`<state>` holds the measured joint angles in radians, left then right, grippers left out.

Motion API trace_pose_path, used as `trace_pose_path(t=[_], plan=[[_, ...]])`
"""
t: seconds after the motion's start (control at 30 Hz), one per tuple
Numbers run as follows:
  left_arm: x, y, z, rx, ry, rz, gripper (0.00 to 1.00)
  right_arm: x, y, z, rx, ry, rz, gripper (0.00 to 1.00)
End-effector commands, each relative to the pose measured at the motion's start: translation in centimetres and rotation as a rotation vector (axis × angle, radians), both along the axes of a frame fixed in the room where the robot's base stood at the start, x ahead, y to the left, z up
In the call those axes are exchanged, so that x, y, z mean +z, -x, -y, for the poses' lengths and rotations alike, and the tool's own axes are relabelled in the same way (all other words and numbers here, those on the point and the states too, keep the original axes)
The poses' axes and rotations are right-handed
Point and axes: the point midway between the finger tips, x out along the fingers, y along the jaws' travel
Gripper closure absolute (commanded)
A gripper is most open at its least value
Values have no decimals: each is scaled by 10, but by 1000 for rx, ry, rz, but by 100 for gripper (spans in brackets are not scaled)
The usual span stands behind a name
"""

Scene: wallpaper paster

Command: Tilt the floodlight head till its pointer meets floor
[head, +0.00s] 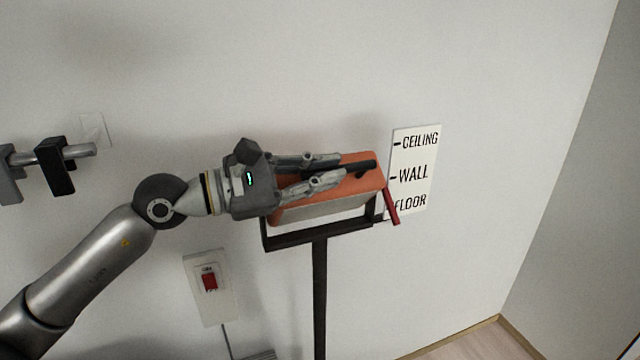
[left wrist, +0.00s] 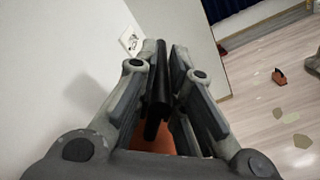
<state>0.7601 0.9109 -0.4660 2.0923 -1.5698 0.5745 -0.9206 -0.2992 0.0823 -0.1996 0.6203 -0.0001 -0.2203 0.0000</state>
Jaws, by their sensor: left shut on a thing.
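The orange floodlight head (head: 290,214) sits tilted in a dark bracket on a stand (head: 319,290). Its pale face points down toward the front. A red pointer (head: 392,206) on its right side slants down, its tip beside the FLOOR mark on the white label plate (head: 413,170) marked CEILING, WALL and FLOOR. My left gripper (head: 345,170) reaches in from the left over the top of the head and is shut on its black handle (head: 362,167). The left wrist view shows the black handle (left wrist: 162,90) between the fingers. My right gripper is not in view.
A switch box (head: 209,285) with a red rocker is on the wall below my left arm. A metal bar with dark clamps (head: 55,165) is at the far left. The wall right of the label plate is bare.

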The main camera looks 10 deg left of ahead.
Motion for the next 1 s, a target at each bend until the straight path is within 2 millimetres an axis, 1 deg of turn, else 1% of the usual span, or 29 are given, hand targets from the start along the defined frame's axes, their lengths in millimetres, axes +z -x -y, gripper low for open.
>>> trace_pose_path(t=[0.03, 0.2, 0.73, 0.77, 0.8, 0.93, 1.0], plan=[[-7, 2, 2, -3, -13, 14, 100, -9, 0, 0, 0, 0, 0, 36], [-9, 4, 3, -3, -39, 52, 100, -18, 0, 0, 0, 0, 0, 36], [-10, 6, 4, -4, -55, 70, 100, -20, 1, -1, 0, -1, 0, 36], [-10, 6, 4, -4, -55, 70, 88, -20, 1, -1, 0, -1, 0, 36], [-10, 5, 4, -4, -55, 70, 83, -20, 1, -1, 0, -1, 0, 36], [-10, 5, 4, -2, -54, 71, 66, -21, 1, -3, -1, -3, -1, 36], [-9, 5, 4, -2, -53, 72, 65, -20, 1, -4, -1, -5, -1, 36]])
